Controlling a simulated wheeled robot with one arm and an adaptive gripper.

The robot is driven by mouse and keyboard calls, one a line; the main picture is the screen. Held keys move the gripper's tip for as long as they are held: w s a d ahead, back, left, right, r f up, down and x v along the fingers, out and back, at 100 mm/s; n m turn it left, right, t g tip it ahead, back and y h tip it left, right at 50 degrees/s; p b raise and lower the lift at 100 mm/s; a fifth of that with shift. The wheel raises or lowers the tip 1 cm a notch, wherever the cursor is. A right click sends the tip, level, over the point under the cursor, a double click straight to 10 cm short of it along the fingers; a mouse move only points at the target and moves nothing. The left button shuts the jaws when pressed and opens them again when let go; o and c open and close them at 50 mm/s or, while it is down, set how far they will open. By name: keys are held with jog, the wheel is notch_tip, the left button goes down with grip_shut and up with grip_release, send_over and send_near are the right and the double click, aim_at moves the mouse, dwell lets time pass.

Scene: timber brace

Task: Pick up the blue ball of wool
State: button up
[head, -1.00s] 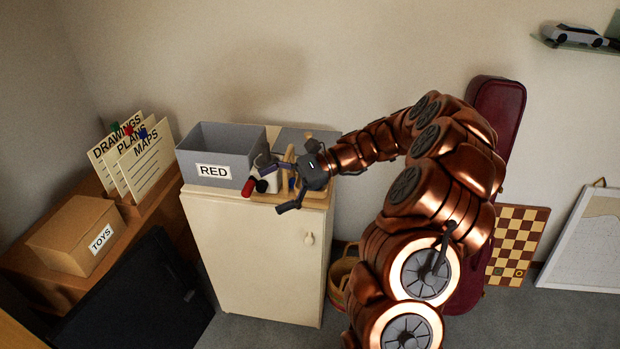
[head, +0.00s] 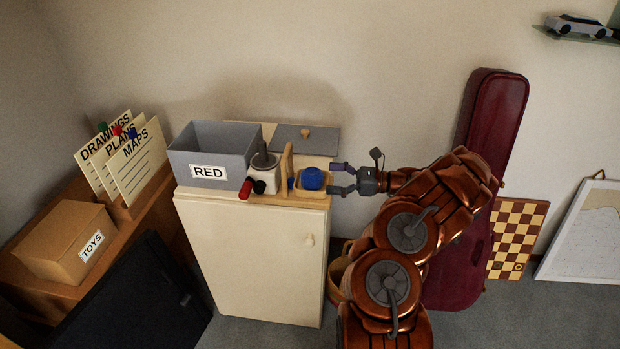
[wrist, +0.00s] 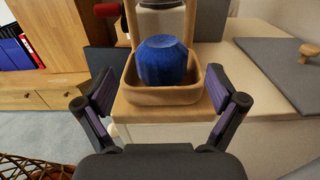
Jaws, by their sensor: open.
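The blue ball of wool (head: 312,179) sits in a small wooden tray (head: 308,194) on top of the cream cabinet. In the wrist view the ball (wrist: 161,64) rests inside the tray (wrist: 164,96), straight ahead between my fingers. My gripper (head: 338,179) is open and empty, just right of the tray in the head view. In the wrist view its two fingertips (wrist: 160,88) stand apart on either side of the tray. The ball's lower part is hidden by the tray's wall.
A wooden upright (head: 288,168) stands just left of the ball. A grinder-like white item (head: 262,178) and a red-ended item (head: 246,189) are beside it. The grey RED bin (head: 213,142) is further left. A grey lid with a knob (head: 300,143) lies behind.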

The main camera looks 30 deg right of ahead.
aim_at(313, 171)
jog(key=shift+p+x, duration=0.75)
jog(key=shift+x, duration=2.2)
jog(key=shift+r, duration=0.15)
jog(key=shift+d, duration=0.1)
jog(key=shift+c, duration=0.4)
jog(key=c, duration=1.2)
jog(key=shift+r+b, duration=0.55)
jog(key=shift+r, duration=1.25)
jog(key=s+a, duration=0.1)
jog(key=s, duration=0.4)
jog(key=s+a+r+b, duration=0.1)
jog(key=s+a, duration=0.1)
jog(key=s, duration=0.3)
jog(key=s+a+b, duration=0.1)
jog(key=s+a, duration=0.1)
jog(key=s, duration=0.3)
jog(key=shift+a+r, duration=0.15)
